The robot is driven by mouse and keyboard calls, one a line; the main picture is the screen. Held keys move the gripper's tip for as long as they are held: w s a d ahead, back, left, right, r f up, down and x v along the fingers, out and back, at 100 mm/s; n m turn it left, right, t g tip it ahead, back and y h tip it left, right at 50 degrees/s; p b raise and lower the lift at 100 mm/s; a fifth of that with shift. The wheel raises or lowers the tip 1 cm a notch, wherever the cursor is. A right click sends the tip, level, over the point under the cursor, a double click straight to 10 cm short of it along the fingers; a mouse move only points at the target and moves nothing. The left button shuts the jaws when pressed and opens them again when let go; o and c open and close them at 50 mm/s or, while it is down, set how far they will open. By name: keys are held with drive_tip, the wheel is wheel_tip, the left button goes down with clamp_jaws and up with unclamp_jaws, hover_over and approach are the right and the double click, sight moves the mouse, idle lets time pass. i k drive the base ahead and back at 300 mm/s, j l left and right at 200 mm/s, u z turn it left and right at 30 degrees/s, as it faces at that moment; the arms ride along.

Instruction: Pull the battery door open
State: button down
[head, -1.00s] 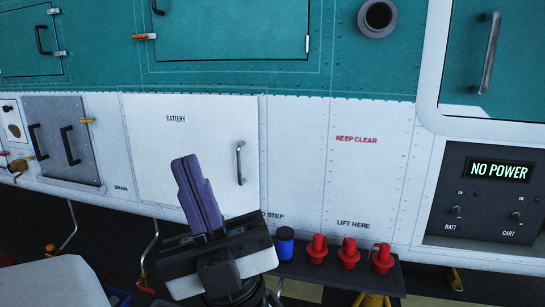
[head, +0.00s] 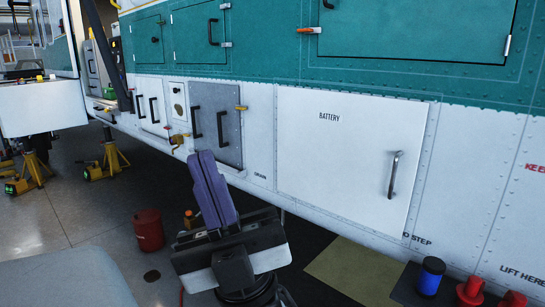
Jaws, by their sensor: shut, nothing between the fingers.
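The battery door (head: 340,160) is a white panel marked BATTERY on the helicopter's side, right of centre in the head view. It lies flush with the hull and looks shut. Its dark vertical handle (head: 394,175) is near the door's right edge. My gripper (head: 210,165) is in front of the hull, left of the battery door and apart from the handle. Its purple fingers are shut with nothing between them.
A grey panel (head: 231,140) with two black handles is left of the door. A red canister (head: 148,230) and yellow jack stands (head: 108,158) stand on the floor at left.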

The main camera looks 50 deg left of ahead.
sight(355, 158)
drive_tip(key=u, duration=1)
drive_tip(key=i+l+u, duration=0.2)
drive_tip(key=l+u, duration=0.15)
